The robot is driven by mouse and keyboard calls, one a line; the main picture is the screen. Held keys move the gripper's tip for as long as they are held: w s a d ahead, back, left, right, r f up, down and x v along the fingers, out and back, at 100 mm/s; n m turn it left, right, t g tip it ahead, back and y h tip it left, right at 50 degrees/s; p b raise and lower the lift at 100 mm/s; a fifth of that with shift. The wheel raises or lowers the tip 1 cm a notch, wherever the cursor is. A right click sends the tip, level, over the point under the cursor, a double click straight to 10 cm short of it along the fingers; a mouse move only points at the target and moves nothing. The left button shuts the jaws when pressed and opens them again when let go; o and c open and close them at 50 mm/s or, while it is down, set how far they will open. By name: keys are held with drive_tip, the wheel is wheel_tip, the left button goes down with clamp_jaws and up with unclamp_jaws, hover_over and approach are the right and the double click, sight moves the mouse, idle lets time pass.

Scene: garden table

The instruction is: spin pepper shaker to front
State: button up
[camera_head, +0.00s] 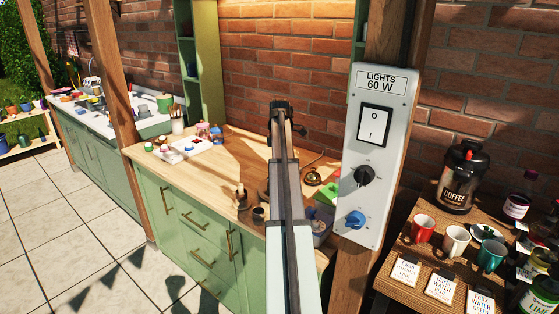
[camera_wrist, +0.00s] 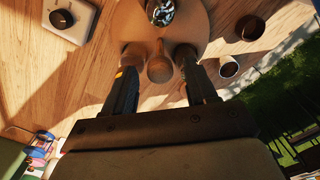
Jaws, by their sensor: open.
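A round wooden turntable (camera_wrist: 190,22) shows at the top of the wrist view. A metallic, patterned round object (camera_wrist: 160,12) stands on it, cut by the top edge; I cannot tell whether it is the pepper shaker. A rounded wooden peg (camera_wrist: 160,70) sticks out at the turntable's near edge. My gripper (camera_wrist: 159,62) is open, one finger on each side of the peg. I cannot tell whether either finger touches it. In the head view, my arm hides the gripper and most of the turntable (camera_head: 263,188).
Two dark-topped cups (camera_wrist: 250,28) (camera_wrist: 228,67) stand right of the turntable in the wrist view. A pale block with a dark knob (camera_wrist: 62,18) lies left. In the head view, a brass bell (camera_head: 312,177) and a post-mounted switch panel (camera_head: 375,155) are right of my arm.

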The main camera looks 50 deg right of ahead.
wheel_tip(320, 180, up, 14)
idle(0.6)
drive_tip(key=shift+f, duration=0.15)
